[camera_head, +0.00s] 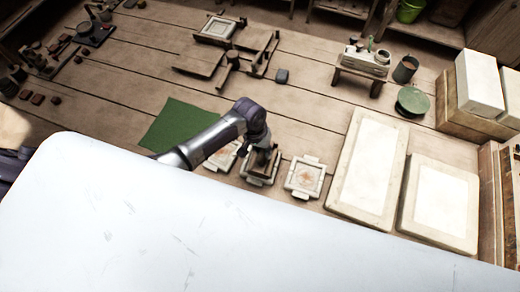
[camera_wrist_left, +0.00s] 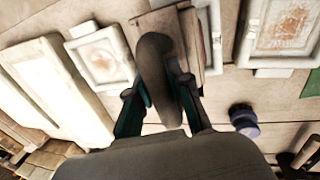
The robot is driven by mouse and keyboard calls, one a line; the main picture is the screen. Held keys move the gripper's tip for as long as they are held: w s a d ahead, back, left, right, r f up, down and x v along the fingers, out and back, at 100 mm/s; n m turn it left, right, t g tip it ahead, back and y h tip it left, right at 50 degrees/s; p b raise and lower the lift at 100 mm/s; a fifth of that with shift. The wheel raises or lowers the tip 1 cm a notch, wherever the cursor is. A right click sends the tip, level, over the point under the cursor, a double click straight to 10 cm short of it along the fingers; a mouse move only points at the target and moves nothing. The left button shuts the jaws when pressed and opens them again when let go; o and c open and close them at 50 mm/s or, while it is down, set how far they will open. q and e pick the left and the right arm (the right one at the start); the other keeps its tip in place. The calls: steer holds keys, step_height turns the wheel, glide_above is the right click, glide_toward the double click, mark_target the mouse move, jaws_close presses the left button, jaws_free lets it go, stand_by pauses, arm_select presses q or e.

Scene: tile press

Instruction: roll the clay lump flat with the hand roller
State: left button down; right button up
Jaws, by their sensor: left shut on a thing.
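My left gripper (camera_head: 262,146) reaches in from the left over the middle one of the pale square tile frames (camera_head: 260,181). In the left wrist view its two fingers (camera_wrist_left: 160,100) are closed on a dark, rounded handle (camera_wrist_left: 153,65). Below the handle is a flat brown wooden piece (camera_wrist_left: 205,45), over the frame. I cannot tell whether this held tool is the hand roller, or whether it touches the frame. I cannot make out a clay lump; the gripper and wooden piece hide part of the frame. My right gripper is not in view.
Another tile frame (camera_head: 304,178) with a reddish pattern lies to the right, one more (camera_head: 223,158) to the left. Large pale slabs (camera_head: 368,165) lie further right. A green mat (camera_head: 180,125) lies behind the arm.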

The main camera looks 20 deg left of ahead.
arm_select(q)
steer(key=shift+s+d+f, duration=0.2)
steer(key=shift+d+f, duration=0.15)
steer(key=shift+d, duration=0.2)
steer(key=shift+a+r+p, duration=0.15)
steer(key=shift+a+p, duration=0.2)
steer(key=shift+a, duration=1.7)
steer(key=shift+d, duration=2)
steer(key=shift+a, duration=2)
steer(key=shift+d+r, duration=0.1)
steer(key=shift+d, duration=0.8)
steer(key=shift+w+d, duration=0.15)
steer(key=shift+d, duration=0.1)
steer(key=shift+d+f, duration=0.2)
steer(key=shift+d, duration=0.7)
steer(key=shift+a+f, duration=0.15)
steer(key=shift+a, duration=0.45)
steer(key=shift+a+f, duration=0.15)
steer(key=shift+a, duration=1.3)
steer(key=shift+d+f, duration=0.1)
steer(key=shift+d, duration=0.95)
